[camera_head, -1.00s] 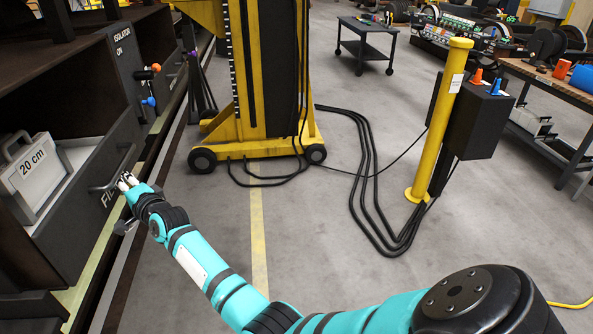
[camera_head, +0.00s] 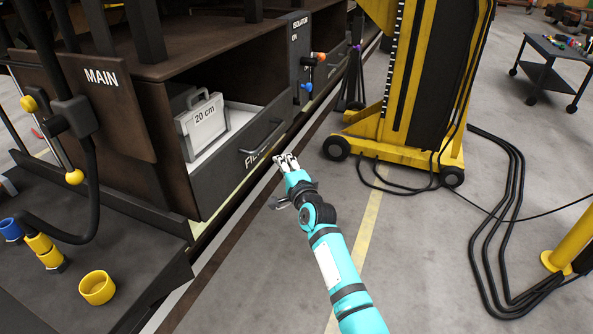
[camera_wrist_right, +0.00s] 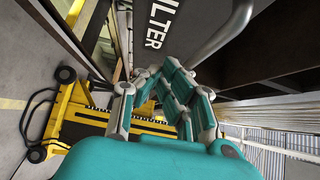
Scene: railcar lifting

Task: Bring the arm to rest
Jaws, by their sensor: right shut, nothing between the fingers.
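My right arm (camera_head: 338,268) is teal with black joints and reaches up from the bottom of the head view. My right gripper (camera_head: 287,160) is shut and empty, just right of the handle (camera_head: 262,136) of the dark filter drawer (camera_head: 222,184). The gripper is apart from the handle in the head view. In the right wrist view the gripper (camera_wrist_right: 168,78) shows close, with the grey handle (camera_wrist_right: 228,38) and the drawer's lettering beyond it. My left gripper is not in view.
The drawer is open, with a grey "20 cm" case (camera_head: 203,124) in it. A yellow lifting jack (camera_head: 405,85) stands on the right, with black cables (camera_head: 510,190) on the floor. A dark bench with a yellow ring (camera_head: 97,287) is at lower left.

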